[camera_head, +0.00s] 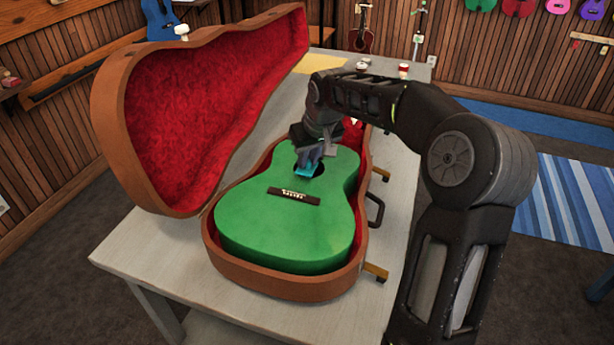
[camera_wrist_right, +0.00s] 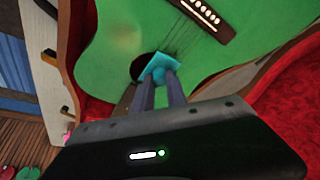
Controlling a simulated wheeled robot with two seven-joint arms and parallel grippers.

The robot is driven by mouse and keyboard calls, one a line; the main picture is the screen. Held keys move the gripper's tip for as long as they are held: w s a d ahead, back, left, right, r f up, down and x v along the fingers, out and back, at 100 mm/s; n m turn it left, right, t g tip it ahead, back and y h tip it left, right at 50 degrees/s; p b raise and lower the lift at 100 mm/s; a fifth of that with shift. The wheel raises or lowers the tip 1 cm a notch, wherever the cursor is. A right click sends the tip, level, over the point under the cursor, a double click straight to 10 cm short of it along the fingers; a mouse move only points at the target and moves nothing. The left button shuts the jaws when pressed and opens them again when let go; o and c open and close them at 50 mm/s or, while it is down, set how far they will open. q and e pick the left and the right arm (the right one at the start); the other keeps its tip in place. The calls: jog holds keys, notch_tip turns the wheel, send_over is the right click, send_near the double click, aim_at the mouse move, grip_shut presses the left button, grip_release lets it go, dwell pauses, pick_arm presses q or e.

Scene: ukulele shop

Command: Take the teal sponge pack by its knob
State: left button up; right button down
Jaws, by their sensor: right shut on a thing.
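The teal sponge pack (camera_head: 308,170) is at the sound hole of the green ukulele (camera_head: 292,227). It also shows in the right wrist view (camera_wrist_right: 159,68), between my fingertips and partly over the dark sound hole. My right gripper (camera_head: 309,156) reaches down from above and is shut on the pack; in the right wrist view its two fingers (camera_wrist_right: 160,88) close on it. The knob is hidden by the fingers. I cannot tell whether the pack touches the strings or the hole's edge. My left gripper is not in view.
The ukulele lies in an open brown case (camera_head: 285,286) with red lining, on a grey table (camera_head: 140,255). The raised lid (camera_head: 118,140) stands to the left. Small items and a yellow cloth (camera_head: 318,63) are at the table's far end. The table's front left is clear.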

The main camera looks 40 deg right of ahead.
notch_tip(320, 180, up, 10)
dwell(0.7)
dwell(0.5)
